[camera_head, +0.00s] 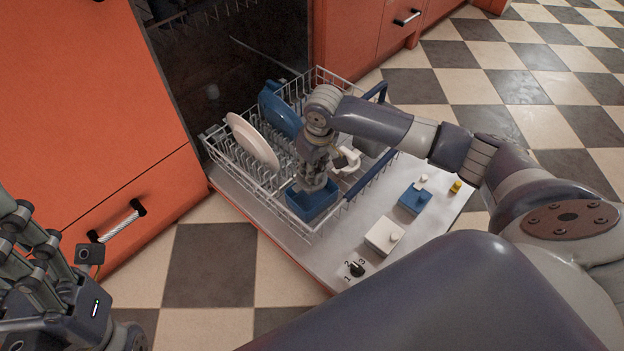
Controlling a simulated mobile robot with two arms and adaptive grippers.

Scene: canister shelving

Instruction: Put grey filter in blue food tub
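The blue food tub (309,209) sits at the front of the white dishwasher rack. My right gripper (314,184) points down right over the tub, with its fingertips at or inside the tub's opening. The gripper hides most of the tub's inside, and I cannot tell whether its fingers are open or hold something. I cannot clearly make out a grey filter; it may be hidden by the gripper or in the tub. My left gripper (22,225) is at the lower left edge, away from the rack, partly cut off, and its fingertips are unclear.
The rack (262,190) also holds a pale plate (252,141), a blue dish (281,110) and a grey cup (368,144). The open door (335,250) carries a white block (384,235), a blue block (414,199) and a dial (356,268). Orange cabinets stand left.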

